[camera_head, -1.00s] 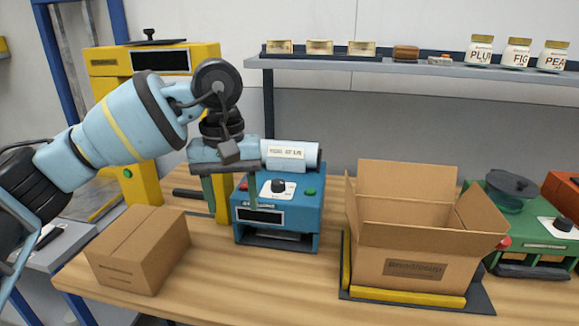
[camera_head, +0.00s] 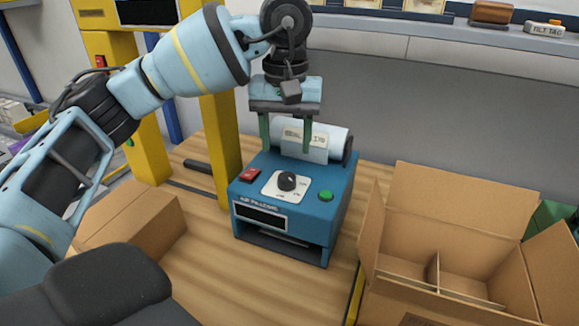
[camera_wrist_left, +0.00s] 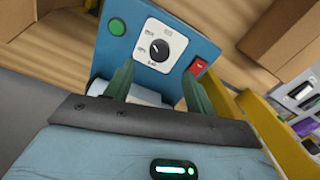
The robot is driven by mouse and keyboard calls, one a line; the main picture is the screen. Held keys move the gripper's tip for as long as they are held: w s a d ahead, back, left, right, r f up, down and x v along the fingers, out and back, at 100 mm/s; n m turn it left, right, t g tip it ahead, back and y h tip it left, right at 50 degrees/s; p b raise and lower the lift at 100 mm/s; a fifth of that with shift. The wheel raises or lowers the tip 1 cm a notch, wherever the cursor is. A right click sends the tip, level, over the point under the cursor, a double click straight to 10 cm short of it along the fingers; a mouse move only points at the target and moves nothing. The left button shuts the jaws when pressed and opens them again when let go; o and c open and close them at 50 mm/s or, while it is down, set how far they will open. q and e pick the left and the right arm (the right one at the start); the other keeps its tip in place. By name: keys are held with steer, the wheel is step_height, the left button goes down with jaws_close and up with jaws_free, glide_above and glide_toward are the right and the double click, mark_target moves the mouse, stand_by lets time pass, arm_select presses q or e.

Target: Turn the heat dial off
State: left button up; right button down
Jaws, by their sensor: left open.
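The heat dial (camera_head: 287,181) is a round black knob on a white plate on top of the blue machine (camera_head: 292,222). It also shows in the left wrist view (camera_wrist_left: 158,50), with its pointer mark partly readable and its small labels too blurred to read. My left gripper (camera_head: 287,140) points down with two green fingers apart, above and behind the dial, near the white film roll (camera_head: 318,143). In the left wrist view the open fingers (camera_wrist_left: 159,76) stand short of the dial, with nothing between them. My right gripper is not in view.
A red switch (camera_head: 250,175) and a green button (camera_head: 326,196) flank the dial. An open cardboard box (camera_head: 450,215) stands right, a closed carton (camera_head: 130,220) left. A yellow frame (camera_head: 222,140) rises close behind the machine's left. A shelf (camera_head: 440,33) runs along the back.

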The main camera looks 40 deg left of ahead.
mark_target(287, 176)
arm_select(q)
step_height(287, 176, down, 6)
steer(key=shift+r, duration=0.1)
steer(key=shift+w+f, duration=0.1)
steer(key=shift+f, duration=0.7)
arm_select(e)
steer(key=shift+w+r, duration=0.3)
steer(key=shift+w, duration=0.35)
arm_select(q)
steer(key=shift+c, duration=0.3)
steer(key=c, duration=0.7)
steer(key=shift+c, duration=1.1)
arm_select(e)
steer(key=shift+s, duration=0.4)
